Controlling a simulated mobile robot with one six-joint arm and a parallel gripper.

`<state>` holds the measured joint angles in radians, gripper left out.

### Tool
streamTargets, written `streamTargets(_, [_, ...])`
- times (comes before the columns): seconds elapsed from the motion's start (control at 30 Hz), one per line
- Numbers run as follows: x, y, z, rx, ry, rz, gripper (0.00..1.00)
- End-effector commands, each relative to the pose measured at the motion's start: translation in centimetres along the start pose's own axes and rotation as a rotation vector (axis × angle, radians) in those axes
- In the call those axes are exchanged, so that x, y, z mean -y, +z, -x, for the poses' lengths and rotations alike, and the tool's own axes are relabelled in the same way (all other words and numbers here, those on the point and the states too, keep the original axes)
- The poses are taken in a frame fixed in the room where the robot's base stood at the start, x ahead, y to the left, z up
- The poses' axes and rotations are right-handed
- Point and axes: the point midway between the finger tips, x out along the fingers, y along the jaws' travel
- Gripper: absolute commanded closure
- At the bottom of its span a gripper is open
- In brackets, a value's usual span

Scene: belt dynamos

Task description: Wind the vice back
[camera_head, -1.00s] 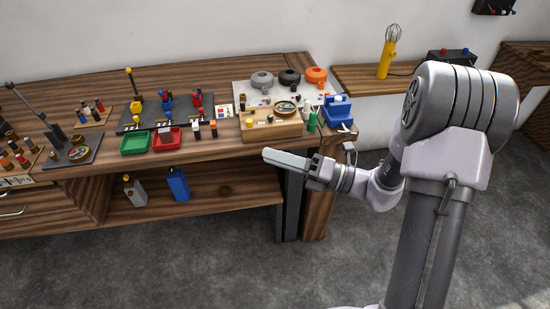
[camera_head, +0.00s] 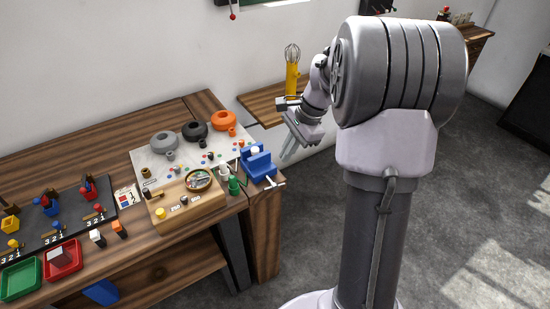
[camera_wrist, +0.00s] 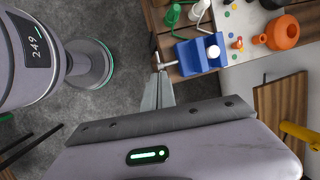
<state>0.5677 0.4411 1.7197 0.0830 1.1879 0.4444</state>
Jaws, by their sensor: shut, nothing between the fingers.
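The blue vice (camera_head: 259,166) stands at the right front corner of the wooden bench, with a round white piece (camera_head: 255,150) between its jaws. Its pale T-shaped handle (camera_head: 274,183) sticks out over the bench edge. In the wrist view the vice (camera_wrist: 194,58) is at the upper right and the handle (camera_wrist: 162,63) points toward my fingertips. My gripper (camera_head: 288,156) is shut and empty, in the air just right of the vice. In the wrist view my fingers (camera_wrist: 158,80) end close to the handle. I cannot tell whether they touch it.
A green bottle (camera_head: 234,185) and a white bottle stand left of the vice. A wooden block with a dish (camera_head: 199,180) is farther left, with an orange dynamo (camera_head: 223,120) behind. A side shelf with a yellow whisk (camera_head: 292,75) is behind my gripper. Open floor lies right of the bench.

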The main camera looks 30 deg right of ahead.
Motion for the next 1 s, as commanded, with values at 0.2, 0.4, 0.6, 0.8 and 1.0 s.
streamTargets(0.2, [-0.2,0.0,-5.4,0.005,0.004,-0.001,1.0])
streamTargets(0.4, [-0.2,0.1,-9.6,0.006,0.003,-0.002,1.0])
streamTargets(0.6, [-0.2,0.1,-12.2,0.006,0.003,-0.004,1.0])
streamTargets(0.8, [-0.1,0.2,-12.7,0.006,0.002,-0.005,1.0])
streamTargets(1.0, [-0.1,0.2,-12.6,0.006,0.002,-0.005,1.0])
